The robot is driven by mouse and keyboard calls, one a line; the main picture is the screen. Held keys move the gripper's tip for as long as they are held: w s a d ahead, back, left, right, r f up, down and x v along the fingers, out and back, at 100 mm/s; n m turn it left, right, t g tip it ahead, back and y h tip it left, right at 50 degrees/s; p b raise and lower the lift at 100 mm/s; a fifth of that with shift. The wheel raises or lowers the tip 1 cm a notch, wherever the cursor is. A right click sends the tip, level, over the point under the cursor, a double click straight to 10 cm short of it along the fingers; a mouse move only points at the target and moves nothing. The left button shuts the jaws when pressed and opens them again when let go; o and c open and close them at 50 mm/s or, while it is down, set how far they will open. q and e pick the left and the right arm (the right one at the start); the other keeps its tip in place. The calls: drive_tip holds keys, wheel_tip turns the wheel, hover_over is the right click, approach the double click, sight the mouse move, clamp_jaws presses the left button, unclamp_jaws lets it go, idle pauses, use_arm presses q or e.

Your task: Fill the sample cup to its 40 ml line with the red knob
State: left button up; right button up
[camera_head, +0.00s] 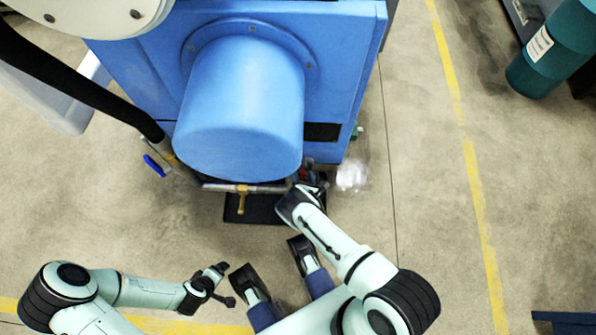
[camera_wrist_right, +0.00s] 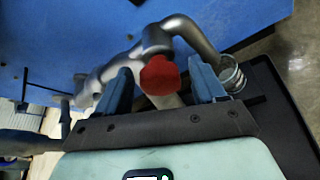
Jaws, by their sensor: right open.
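The red knob (camera_wrist_right: 160,76) sits on a grey metal pipe fitting (camera_wrist_right: 178,30) at the front of the blue machine. My right gripper (camera_wrist_right: 160,84) is open, with one blue finger on each side of the knob; whether they touch it I cannot tell. In the head view my right gripper (camera_head: 312,184) is by the machine's lower edge. A clear, ringed, round thing (camera_wrist_right: 233,78) shows at the pipe's right end, partly behind a finger; I cannot tell whether it is the sample cup. No 40 ml line is readable. My left gripper (camera_head: 226,284) is open, empty and away from the machine.
The blue machine (camera_head: 345,60) with its big cylinder (camera_head: 240,110) fills the top middle. A black tray (camera_head: 250,211) lies below a brass tap (camera_head: 242,197). A black hose (camera_head: 70,82) runs at left. The floor right of the machine is largely clear.

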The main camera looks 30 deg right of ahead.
drive_tip(key=c, duration=1)
drive_tip(key=shift+o, duration=0.2)
drive_tip(key=shift+d, duration=0.1)
drive_tip(key=shift+m+t+y, duration=0.5)
drive_tip(key=shift+m+t, duration=0.1)
drive_tip(key=shift+m, duration=0.5)
drive_tip(key=shift+f+m+t+y+b, duration=0.1)
drive_tip(key=shift+m+t+y+b, duration=0.2)
drive_tip(key=shift+m+t, duration=0.75)
drive_tip(key=shift+m+g, duration=0.35)
drive_tip(key=shift+m, duration=0.1)
